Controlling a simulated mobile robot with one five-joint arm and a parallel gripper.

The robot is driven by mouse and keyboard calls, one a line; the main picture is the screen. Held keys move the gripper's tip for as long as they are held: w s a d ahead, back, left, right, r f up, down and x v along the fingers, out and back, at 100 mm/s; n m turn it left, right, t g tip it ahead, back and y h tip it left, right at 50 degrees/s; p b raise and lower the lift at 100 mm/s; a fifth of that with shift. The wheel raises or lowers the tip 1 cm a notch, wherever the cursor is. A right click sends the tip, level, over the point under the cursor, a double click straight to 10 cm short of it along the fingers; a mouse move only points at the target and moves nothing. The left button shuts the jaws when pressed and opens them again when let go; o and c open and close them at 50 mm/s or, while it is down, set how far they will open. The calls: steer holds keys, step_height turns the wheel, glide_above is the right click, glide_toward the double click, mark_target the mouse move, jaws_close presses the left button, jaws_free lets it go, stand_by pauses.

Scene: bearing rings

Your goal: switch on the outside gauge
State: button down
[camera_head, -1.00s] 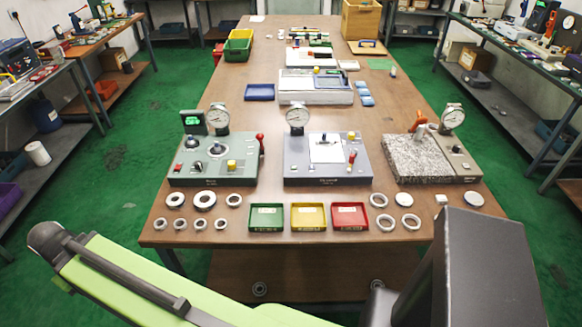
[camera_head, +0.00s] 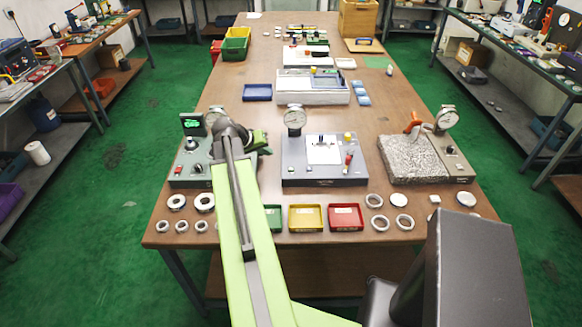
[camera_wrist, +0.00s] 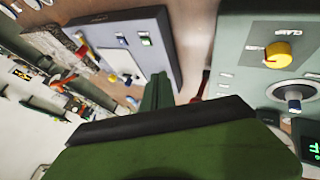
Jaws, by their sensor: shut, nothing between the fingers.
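Three gauge stations stand in a row on the table. The left green station (camera_head: 185,178) has a lit green display (camera_head: 192,121), a dial and red controls on its front left. My arm hides much of its right side. In the wrist view its panel (camera_wrist: 236,82) shows a yellow CLAMP knob (camera_wrist: 279,54), a black-and-silver knob (camera_wrist: 288,94) and part of the display (camera_wrist: 313,150). The grey middle station (camera_head: 324,172) has a dial and white plate. The right station has a granite block (camera_head: 412,160). My gripper (camera_head: 262,140) is shut and empty, above the left station's right side.
Green, yellow (camera_head: 305,217) and red (camera_head: 345,216) trays lie at the table's front. Metal rings lie on both sides of them; my arm partly covers the green tray. A blue tray (camera_head: 257,92) and a light grey case (camera_head: 312,92) lie farther back.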

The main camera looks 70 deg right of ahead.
steer(key=r+m+g, duration=0.1)
steer(key=r, duration=0.1)
glide_above(289, 170)
steer(key=shift+s+f+h, duration=0.1)
steer(key=shift+h, duration=0.2)
step_height(289, 170, down, 9)
steer(key=b, duration=0.8)
steer(key=shift+b, duration=0.3)
stand_by(1.0)
steer(key=shift+f+b, duration=0.3)
steer(key=shift+b, duration=0.05)
